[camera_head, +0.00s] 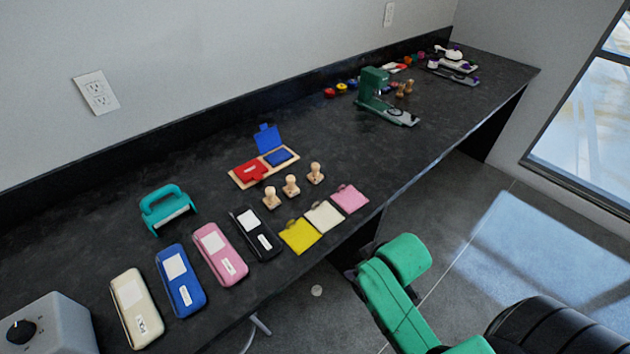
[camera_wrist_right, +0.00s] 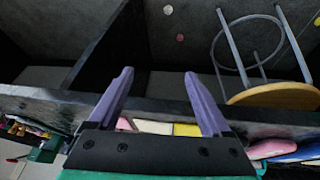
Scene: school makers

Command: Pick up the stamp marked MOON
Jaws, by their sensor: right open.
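Three small wooden stamps stand upright in a row on the dark counter in the head view: a left one (camera_head: 270,198), a middle one (camera_head: 291,186) and a right one (camera_head: 315,173). No marking on them is readable, so I cannot tell which is MOON. My right gripper (camera_wrist_right: 158,73) shows in the right wrist view with two purple fingers spread apart and nothing between them. It is off the counter's front edge, pointing at the space below. The stamps cannot be made out in that view. My left gripper is not in view.
Yellow (camera_head: 300,236), cream (camera_head: 324,216) and pink (camera_head: 350,198) squares lie in front of the stamps. A red and blue ink pad tray (camera_head: 240,183) lies behind. Several labelled cases, including a black one (camera_head: 256,234), lie left. A green press (camera_head: 374,88) stands farther back.

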